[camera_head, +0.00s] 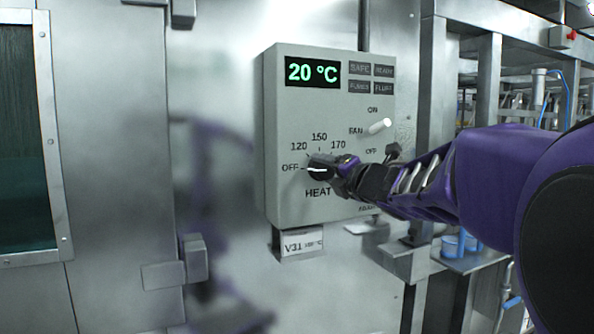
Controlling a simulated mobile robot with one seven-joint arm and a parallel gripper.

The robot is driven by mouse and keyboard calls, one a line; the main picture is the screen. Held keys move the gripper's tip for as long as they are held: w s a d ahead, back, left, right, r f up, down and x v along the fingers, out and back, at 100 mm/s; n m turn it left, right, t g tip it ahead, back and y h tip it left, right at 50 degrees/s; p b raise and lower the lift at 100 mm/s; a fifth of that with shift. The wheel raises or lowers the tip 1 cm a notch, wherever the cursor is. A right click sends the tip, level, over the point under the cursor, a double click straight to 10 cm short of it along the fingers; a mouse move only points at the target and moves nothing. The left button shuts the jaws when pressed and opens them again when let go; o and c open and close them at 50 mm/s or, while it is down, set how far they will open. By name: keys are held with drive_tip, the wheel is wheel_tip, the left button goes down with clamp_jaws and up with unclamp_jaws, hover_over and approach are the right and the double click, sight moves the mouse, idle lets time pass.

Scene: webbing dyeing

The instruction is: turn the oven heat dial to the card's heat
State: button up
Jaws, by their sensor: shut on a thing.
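The heat dial (318,172) is a black knob low on the grey control box (285,135). Its white pointer line points left, at OFF. The scale around it shows OFF, 120, 150 and 170, and the rest is hidden behind my gripper. My gripper (332,168) reaches in from the right and is shut on the dial. The green display (313,72) reads 20 °C.
A white fan switch lever (379,126) sticks out just above my wrist, between ON and OFF marks. Several dark indicator labels (371,78) are unlit. A metal door with a window (22,140) is at left. Blue cups (458,244) stand on a shelf at lower right.

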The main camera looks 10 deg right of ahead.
drive_tip(key=shift+m, duration=0.3)
drive_tip(key=m+p, duration=0.2)
drive_tip(key=m, duration=0.1)
drive_tip(key=shift+r+m, duration=0.1)
drive_tip(key=shift+m, duration=0.2)
drive_tip(key=m+p, duration=0.2)
drive_tip(key=m, duration=0.3)
drive_tip(key=shift+p, duration=0.4)
drive_tip(key=m+p, duration=0.1)
drive_tip(key=m, duration=0.3)
drive_tip(key=shift+m, duration=2.3)
drive_tip(key=o, duration=1.4)
drive_tip(key=shift+c, duration=0.2)
